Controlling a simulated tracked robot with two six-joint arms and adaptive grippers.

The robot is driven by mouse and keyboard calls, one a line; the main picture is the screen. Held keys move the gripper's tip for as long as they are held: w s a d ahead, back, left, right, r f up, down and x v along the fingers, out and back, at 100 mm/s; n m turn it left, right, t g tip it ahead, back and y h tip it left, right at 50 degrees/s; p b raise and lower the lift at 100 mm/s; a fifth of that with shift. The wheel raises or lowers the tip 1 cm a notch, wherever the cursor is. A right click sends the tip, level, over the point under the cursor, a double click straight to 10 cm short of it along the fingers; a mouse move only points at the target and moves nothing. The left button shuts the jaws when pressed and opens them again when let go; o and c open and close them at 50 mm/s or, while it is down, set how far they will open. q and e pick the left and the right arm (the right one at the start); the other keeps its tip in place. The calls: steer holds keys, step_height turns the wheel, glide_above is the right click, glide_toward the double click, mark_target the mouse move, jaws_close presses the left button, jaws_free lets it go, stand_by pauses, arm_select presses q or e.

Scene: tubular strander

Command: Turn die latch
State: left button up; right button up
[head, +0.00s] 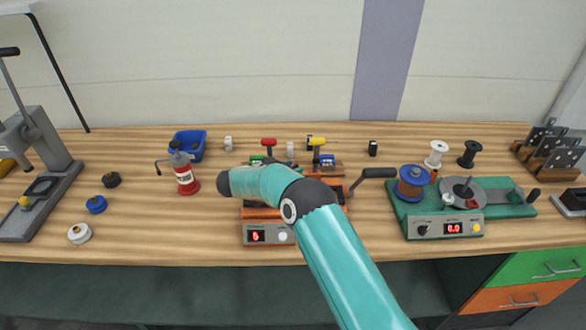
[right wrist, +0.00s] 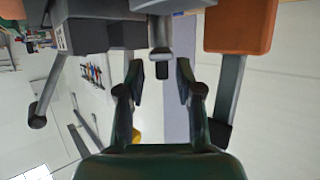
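An orange machine (head: 255,214) with a grey front panel (head: 268,235), a red display and a crank (head: 372,174) stands at the middle of the bench. My right arm crosses over it and hides much of its top. I cannot make out a die latch for certain. My right gripper is hidden behind the arm in the head view. In the right wrist view the right gripper (right wrist: 160,85) is open, its two fingers apart. A grey post with a dark tip (right wrist: 162,68) shows between and beyond the fingers; I cannot tell if it touches them. My left gripper is not in view.
Left of the machine stand a red bottle (head: 187,180), a blue bin (head: 188,144) and a grey press (head: 38,180). Red-handled (head: 268,142) and yellow-handled (head: 317,142) items stand behind it. A green spool machine (head: 462,207) is at the right.

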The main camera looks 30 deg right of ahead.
steer(key=v, duration=0.7)
steer(key=shift+a, duration=0.35)
steer(key=shift+s, duration=0.1)
